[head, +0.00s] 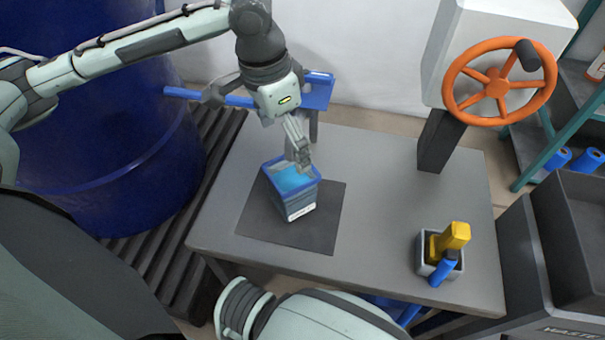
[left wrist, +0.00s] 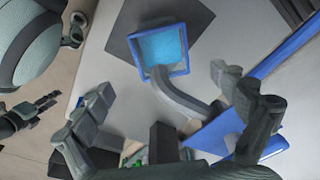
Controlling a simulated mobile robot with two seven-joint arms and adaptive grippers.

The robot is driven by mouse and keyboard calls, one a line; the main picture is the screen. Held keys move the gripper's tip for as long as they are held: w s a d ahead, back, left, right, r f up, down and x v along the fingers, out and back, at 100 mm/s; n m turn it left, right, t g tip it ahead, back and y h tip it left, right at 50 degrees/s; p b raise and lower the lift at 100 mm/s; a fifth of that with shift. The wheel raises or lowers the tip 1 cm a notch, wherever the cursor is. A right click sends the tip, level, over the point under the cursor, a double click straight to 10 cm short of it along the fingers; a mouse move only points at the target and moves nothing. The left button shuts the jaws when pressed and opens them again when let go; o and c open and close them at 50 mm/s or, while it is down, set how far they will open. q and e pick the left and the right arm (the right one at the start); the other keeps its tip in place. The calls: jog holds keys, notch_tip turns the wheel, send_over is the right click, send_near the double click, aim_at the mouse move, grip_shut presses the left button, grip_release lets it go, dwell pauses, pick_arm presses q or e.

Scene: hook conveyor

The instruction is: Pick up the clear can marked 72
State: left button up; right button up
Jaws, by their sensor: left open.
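A square clear-walled can (head: 298,201) with a blue rim, light blue inside and a white label stands upright on a dark mat (head: 254,217); the label's number is too small to read. It also shows at the top of the left wrist view (left wrist: 165,72), where a grey curved piece, perhaps its handle, reaches from its rim toward my gripper. My left gripper (head: 301,158) is open just above the can's far side; its fingers spread wide in the left wrist view (left wrist: 170,112). My right gripper (left wrist: 38,112) seems to show dimly at the left of the wrist view, its jaw state unclear.
A blue bracket (head: 318,93) stands at the table's back edge behind my left gripper. An orange handwheel (head: 498,84) is at the back right. A grey holder (head: 425,262) with yellow and blue items sits at the right front. The table's middle (head: 385,200) is clear.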

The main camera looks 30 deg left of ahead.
aim_at(290, 165)
pick_arm(q)
jog(key=shift+f, duration=0.5)
jog(key=f, duration=0.2)
jog(key=f+b, duration=0.1)
jog(key=f, duration=0.3)
jog(key=shift+w+d+f+b, duration=0.15)
jog(key=shift+w+f+b, duration=0.15)
jog(key=shift+w, duration=0.1)
pick_arm(e)
jog(key=v, duration=0.4)
jog(key=shift+s+d, duration=0.1)
jog(key=shift+d, duration=0.25)
pick_arm(q)
jog(key=shift+c, duration=0.5)
jog(key=shift+r, duration=0.15)
jog(key=c, duration=1.9)
jog(key=shift+r+p, duration=0.15)
jog(key=shift+p, duration=0.15)
